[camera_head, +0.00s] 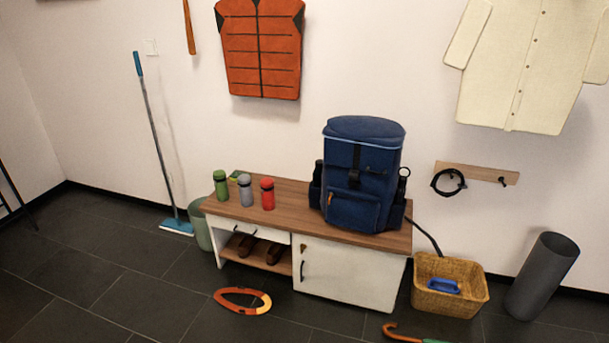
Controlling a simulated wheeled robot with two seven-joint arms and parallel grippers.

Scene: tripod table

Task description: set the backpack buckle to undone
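The blue backpack (375,160) stands upright on the right part of the wooden bench top. A dark strap with a black buckle (354,179) runs down the middle of its front, above the front pocket. The buckle is too small to tell whether it is fastened or undone. Neither of my grippers is in the head view.
Green (220,186), grey (245,191) and red (267,194) bottles stand on the bench (290,214) left of the backpack. A wicker basket (422,297) and dark cylinder (541,275) stand right. An orange ring (224,304) lies on the floor in front.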

